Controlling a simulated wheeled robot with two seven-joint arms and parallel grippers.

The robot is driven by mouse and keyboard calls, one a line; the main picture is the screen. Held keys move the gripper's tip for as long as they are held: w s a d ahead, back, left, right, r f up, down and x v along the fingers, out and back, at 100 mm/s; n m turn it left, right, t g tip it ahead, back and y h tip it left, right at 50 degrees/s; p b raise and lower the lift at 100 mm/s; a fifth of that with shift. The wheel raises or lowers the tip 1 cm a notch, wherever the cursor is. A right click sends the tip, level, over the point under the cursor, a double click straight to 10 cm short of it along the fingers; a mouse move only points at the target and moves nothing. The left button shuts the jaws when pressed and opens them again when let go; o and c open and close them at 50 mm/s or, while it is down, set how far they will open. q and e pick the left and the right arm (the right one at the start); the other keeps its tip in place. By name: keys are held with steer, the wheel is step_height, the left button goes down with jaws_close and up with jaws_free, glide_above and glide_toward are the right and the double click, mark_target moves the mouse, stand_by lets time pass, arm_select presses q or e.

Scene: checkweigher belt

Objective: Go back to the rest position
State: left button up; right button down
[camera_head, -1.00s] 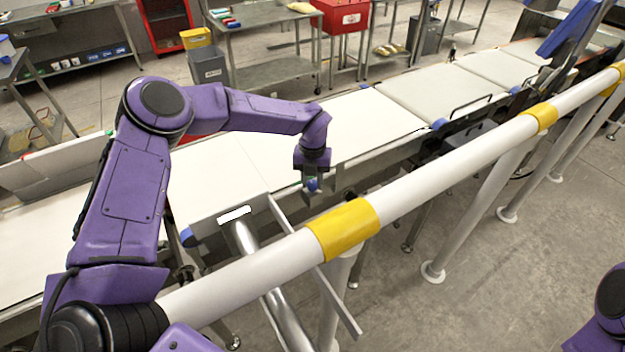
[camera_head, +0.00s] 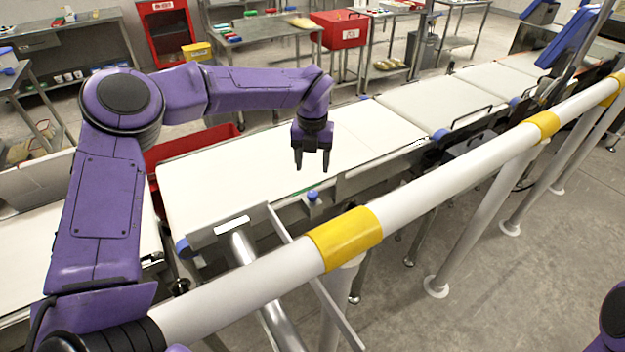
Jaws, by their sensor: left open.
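My left gripper (camera_head: 312,160) is open with its two dark fingers pointing down. Nothing is between the fingers. It hangs above the white conveyor belt (camera_head: 215,185), near the belt's front edge. A blue-capped part (camera_head: 313,196) on the belt's front frame sits below the fingers, apart from them. My right gripper is not in view; only a bit of my purple right arm shows at the lower right edge.
A white guard rail (camera_head: 410,205) with yellow bands crosses in front of the belt. A red bin (camera_head: 190,146) stands behind the belt, partly hidden by my left arm. Steel tables (camera_head: 262,27) and a red box (camera_head: 340,28) are at the back.

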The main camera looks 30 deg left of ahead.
mark_target(312, 193)
arm_select(q)
steer(key=shift+r, duration=0.35)
steer(key=shift+f, duration=0.1)
step_height(312, 193, down, 10)
steer(key=p, duration=0.2)
steer(key=shift+f+p, duration=0.1)
steer(key=shift+p, duration=0.3)
steer(key=shift+f+n, duration=0.15)
steer(key=shift+n, duration=0.15)
